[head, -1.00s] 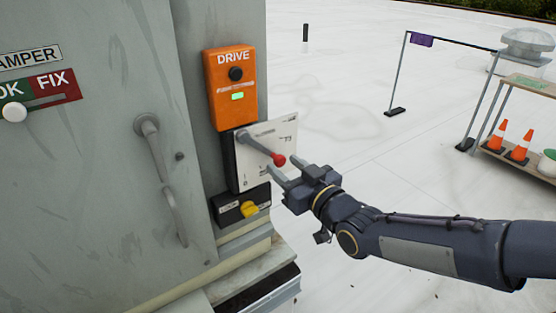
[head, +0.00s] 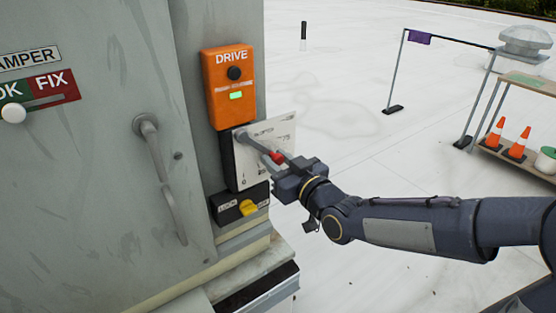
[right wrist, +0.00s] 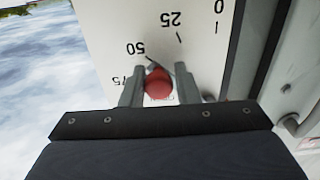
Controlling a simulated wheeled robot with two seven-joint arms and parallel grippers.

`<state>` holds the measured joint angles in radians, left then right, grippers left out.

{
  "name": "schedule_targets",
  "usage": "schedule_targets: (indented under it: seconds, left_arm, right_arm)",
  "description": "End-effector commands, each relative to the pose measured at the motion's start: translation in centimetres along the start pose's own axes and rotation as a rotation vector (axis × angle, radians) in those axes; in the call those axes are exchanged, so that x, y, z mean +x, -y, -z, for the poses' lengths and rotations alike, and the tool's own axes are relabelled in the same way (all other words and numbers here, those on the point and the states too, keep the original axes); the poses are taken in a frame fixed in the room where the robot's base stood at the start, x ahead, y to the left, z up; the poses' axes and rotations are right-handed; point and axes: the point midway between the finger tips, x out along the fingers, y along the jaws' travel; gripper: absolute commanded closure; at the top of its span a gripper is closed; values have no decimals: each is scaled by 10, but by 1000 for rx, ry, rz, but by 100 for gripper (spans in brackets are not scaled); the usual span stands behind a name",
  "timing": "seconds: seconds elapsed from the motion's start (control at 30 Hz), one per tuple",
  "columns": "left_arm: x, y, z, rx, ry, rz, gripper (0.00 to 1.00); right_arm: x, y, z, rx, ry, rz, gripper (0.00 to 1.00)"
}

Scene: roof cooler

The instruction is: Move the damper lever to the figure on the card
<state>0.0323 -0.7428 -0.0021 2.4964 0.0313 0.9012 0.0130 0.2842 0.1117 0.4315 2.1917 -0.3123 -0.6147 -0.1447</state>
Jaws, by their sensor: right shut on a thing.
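The damper lever (head: 257,144) is a grey rod with a red knob (head: 277,157) at its end, in front of a white scale plate (head: 274,132). It slants down to the right. In the right wrist view the knob (right wrist: 158,84) sits between the two fingers of my right gripper (right wrist: 159,93), which is shut on it. Marks 0, 25, 50 and 75 show on the scale (right wrist: 197,62) there; the knob appears below the 50. My right gripper (head: 277,160) also shows in the head view. My left gripper and any card with a figure are not in view.
An orange DRIVE box (head: 230,85) with a green light is above the scale. A yellow knob (head: 247,207) is below it. A door handle (head: 163,180) and an OK/FIX slider (head: 13,113) are left. The roof is open at right, with a cart holding cones (head: 518,140).

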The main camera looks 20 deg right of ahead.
Motion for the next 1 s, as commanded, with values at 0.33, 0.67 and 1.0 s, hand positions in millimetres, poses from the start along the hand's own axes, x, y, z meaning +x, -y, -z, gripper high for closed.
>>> schedule_targets:
  seconds: [0.33, 0.67, 1.0]
  left_arm:
    - [10, 5, -5, 0, 0, 0, 100]
    - [43, 20, -22, 0, 0, 0, 100]
    - [74, 34, -37, 0, 0, 0, 100]
  right_arm:
    - [0, 2, -4, 64, -9, -6, 100]
    - [0, 20, -19, 300, -13, -4, 100]
    - [0, 37, -25, 581, -14, -3, 100]
